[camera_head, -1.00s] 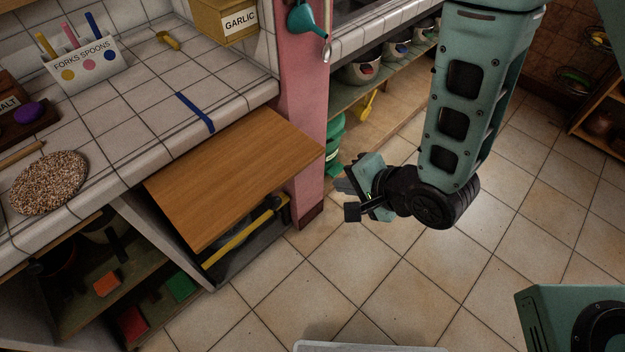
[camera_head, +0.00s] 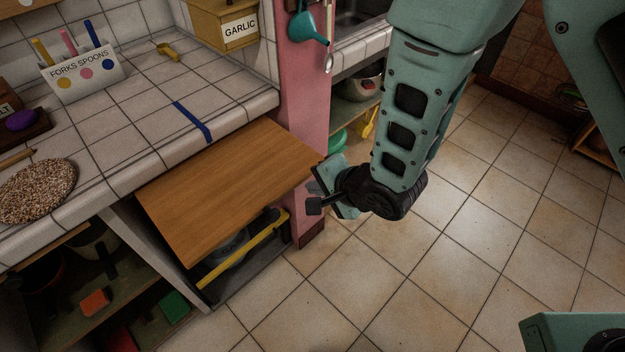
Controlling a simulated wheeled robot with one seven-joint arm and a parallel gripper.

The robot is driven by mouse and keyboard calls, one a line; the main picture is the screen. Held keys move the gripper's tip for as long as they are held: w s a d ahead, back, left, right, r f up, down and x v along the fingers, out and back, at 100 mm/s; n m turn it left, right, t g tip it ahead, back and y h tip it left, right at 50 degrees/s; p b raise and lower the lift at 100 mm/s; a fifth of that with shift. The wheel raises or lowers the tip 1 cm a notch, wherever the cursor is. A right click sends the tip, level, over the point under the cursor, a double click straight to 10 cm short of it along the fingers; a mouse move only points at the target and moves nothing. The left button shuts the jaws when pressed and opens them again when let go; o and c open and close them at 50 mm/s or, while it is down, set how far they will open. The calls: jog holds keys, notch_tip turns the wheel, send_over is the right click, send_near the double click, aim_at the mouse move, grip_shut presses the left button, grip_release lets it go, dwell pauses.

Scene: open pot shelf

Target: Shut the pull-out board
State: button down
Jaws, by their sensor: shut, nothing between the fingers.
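The pull-out board (camera_head: 230,190) is a flat brown wooden panel that sticks out from under the edge of the tiled counter. My gripper (camera_head: 312,197) is just right of the board's right front corner, over the floor and in front of the pink post. It is shut and empty, with its fingers pointing left. In the picture its tips lie close to the board's edge; I cannot tell whether they touch it.
A pink post (camera_head: 305,100) stands behind my gripper. A yellow bar (camera_head: 243,250) runs below the board. The tiled floor at right is clear.

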aim_at(256, 142)
jog(key=shift+w+a, duration=0.45)
jog(key=w+a+b, duration=0.1)
jog(key=w+a, duration=0.3)
jog(key=w+a+b, duration=0.1)
jog(key=w+a, duration=0.3)
jog(key=a, duration=0.1)
jog(key=w+a+b, duration=0.1)
jog(key=w+a, duration=0.2)
jog(key=a, duration=0.2)
jog(key=shift+w, duration=0.4)
jog(key=shift+d+f, duration=0.1)
jog(key=shift+d, duration=0.05)
